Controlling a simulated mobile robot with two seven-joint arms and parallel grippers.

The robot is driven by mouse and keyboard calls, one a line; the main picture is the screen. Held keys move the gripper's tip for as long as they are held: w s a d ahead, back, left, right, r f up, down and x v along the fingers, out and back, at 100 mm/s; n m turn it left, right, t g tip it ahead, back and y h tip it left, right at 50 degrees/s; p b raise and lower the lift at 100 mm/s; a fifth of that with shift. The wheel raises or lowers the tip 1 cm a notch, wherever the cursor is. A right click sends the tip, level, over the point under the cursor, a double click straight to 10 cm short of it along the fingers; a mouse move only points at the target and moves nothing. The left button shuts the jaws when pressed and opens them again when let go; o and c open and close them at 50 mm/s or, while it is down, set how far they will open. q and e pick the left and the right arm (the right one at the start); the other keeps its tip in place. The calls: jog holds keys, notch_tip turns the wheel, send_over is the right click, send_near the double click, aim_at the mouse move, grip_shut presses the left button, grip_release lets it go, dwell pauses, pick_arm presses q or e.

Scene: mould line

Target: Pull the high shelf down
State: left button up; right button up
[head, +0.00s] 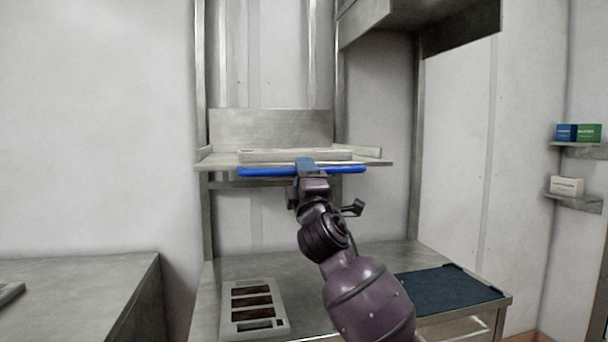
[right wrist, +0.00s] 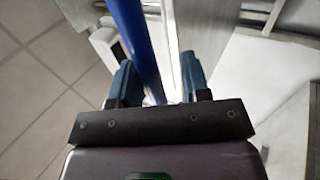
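The high shelf (head: 270,126) is a metal shelf with a raised back plate, between upright rails above the counter. A blue bar handle (head: 255,172) runs along its front edge. My right gripper (head: 306,165) is at the middle of this bar. In the right wrist view the blue bar (right wrist: 138,42) passes between the two blue fingers of my right gripper (right wrist: 158,82). It lies close to the left finger, with a gap to the right finger, so the gripper looks open around it. My left gripper is not in view.
A pale flat tray or mould (head: 295,155) lies on the shelf. Below, a metal counter (head: 310,262) holds a mould with dark slots (head: 228,310) and a dark blue mat (head: 445,290). A metal hood (head: 420,15) overhangs at upper right. Small boxes (head: 566,186) stand on right wall shelves.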

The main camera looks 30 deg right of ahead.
jog(key=shift+s+r, duration=0.1)
jog(key=shift+r, duration=0.05)
jog(key=v, duration=1)
jog(key=shift+s+f, duration=0.3)
jog(key=shift+a, duration=0.1)
